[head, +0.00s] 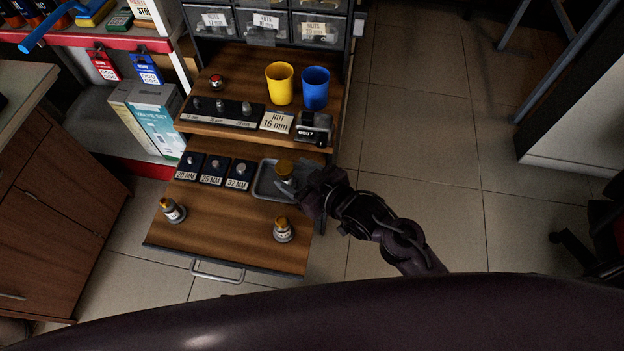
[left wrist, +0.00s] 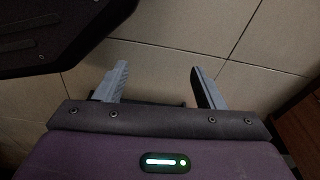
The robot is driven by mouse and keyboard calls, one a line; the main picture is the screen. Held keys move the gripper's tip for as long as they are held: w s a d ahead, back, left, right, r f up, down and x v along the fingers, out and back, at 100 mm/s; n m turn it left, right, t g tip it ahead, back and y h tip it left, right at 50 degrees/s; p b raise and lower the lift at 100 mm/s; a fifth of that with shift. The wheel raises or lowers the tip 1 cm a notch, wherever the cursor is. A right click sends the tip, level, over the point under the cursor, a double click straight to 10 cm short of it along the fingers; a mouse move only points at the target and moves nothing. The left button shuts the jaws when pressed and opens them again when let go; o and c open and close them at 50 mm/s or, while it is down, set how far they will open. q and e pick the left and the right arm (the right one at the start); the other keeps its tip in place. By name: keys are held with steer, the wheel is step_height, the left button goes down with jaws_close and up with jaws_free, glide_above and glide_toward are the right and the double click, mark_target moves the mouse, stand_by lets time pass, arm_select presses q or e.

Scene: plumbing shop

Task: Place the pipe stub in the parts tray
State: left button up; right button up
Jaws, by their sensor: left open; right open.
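Two similar brass-topped pieces stand on the wooden board, one at the left (head: 172,210) and one at the front right (head: 283,230). My left gripper (left wrist: 158,72) is open and empty above the tiled floor in the left wrist view.
Size plates (head: 212,170) line up left of the tray. The board's front middle is clear. A wooden cabinet (head: 62,190) stands at the left.

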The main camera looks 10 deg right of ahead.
arm_select(q)
steer(key=shift+s+d+f, duration=0.1)
steer(key=shift+s+f, duration=0.15)
steer(key=shift+s, duration=0.3)
steer(key=shift+s+d+f, duration=0.1)
steer(key=shift+s+f, duration=0.1)
steer(key=shift+s, duration=0.3)
arm_select(e)
steer(key=v, duration=0.5)
steer(key=shift+s+d+r, duration=0.1)
steer(key=shift+s+d, duration=0.05)
steer(key=shift+s, duration=0.1)
arm_select(q)
steer(key=shift+w, duration=0.15)
